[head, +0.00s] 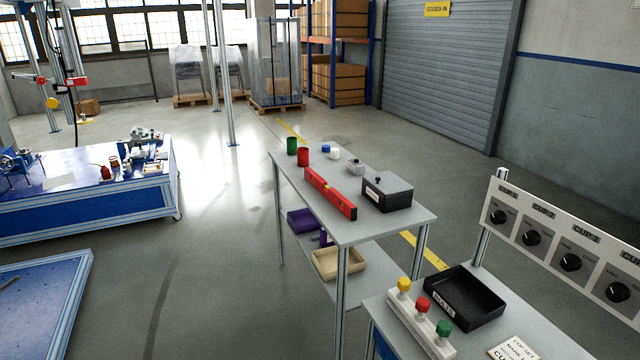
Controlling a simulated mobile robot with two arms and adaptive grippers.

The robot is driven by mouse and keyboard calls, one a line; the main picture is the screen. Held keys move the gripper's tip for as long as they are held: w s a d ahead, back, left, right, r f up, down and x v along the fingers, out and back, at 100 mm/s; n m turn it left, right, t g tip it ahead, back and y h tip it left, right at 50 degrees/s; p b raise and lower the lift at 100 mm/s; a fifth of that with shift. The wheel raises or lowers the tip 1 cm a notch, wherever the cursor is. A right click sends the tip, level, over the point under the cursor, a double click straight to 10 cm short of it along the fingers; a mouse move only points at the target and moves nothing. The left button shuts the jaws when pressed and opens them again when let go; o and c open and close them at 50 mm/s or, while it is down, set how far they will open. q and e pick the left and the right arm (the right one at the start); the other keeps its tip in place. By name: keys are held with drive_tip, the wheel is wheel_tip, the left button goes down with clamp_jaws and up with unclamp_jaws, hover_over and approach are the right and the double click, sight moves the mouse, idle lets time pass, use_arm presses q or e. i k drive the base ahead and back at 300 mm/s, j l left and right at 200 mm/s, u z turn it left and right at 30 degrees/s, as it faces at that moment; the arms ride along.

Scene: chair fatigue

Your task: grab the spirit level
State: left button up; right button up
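The spirit level (330,192) is a long red bar with a small yellow-green spot near its middle. It lies on the grey top of a two-tier table (345,228), close to the left edge and slanting from the back left to the front right. Nothing covers it. Neither of my grippers shows in the head view.
A black box (388,193) stands right of the level. A red cup (303,157) and a green cup (292,146) stand behind it. The floor left of the table is open.

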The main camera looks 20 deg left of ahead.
sight(347, 207)
drive_tip(key=i+j+z, duration=0.1)
drive_tip(key=j, duration=0.2)
drive_tip(key=i+j, duration=0.25)
drive_tip(key=i+j+z, duration=0.15)
drive_tip(key=j, duration=0.3)
drive_tip(key=i+j+z, duration=0.1)
drive_tip(key=j, duration=0.25)
drive_tip(key=i+j+z, duration=0.1)
drive_tip(key=j, duration=0.25)
drive_tip(key=i+j, duration=0.2)
drive_tip(key=j, duration=0.15)
drive_tip(key=z, duration=0.05)
